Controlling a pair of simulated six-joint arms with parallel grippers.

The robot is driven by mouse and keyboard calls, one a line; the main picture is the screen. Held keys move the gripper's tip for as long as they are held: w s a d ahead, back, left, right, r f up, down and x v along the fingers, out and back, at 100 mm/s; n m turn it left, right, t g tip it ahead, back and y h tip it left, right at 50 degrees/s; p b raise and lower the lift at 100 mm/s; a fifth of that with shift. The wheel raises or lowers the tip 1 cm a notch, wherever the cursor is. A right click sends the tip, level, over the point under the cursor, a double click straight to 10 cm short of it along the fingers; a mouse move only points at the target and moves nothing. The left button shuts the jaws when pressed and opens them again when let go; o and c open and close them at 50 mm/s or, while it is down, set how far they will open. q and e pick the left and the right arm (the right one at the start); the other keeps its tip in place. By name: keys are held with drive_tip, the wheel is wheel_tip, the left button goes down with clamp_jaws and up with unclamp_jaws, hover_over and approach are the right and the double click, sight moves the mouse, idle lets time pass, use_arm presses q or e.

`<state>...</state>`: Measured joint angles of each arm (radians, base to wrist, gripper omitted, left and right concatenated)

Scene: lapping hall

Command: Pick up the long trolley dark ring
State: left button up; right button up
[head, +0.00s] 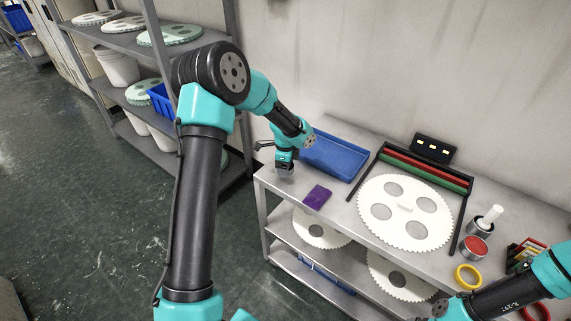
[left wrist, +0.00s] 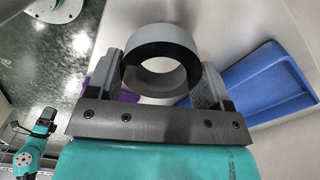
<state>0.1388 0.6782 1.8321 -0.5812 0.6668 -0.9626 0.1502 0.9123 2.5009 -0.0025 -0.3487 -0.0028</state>
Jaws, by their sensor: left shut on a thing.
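My left gripper (head: 284,168) is over the left end of the long metal trolley (head: 345,212), pointing down. In the left wrist view my left gripper (left wrist: 160,85) is shut on the dark ring (left wrist: 150,53). The ring has a black face and a grey outer wall, and it sits between the two fingers, with its hole facing the camera. In the head view the gripper hides most or all of the ring, and I cannot tell its height above the trolley top. My right arm shows at the lower right, with its gripper out of the picture.
A blue tray (head: 334,156) lies just right of my left gripper, and a purple pad (head: 317,197) in front. A large white toothed disc (head: 377,193), a black rack (head: 471,183), a red-topped tin (head: 475,249) and a yellow ring (head: 457,274) stand further right.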

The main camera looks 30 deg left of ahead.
use_arm(q)
drive_tip(key=s+d+r, duration=0.1)
drive_tip(key=s+d, duration=0.6)
drive_tip(key=s, duration=0.4)
drive_tip(key=shift+s+r, duration=0.15)
drive_tip(key=shift+s, duration=0.15)
drive_tip(key=shift+w, duration=0.1)
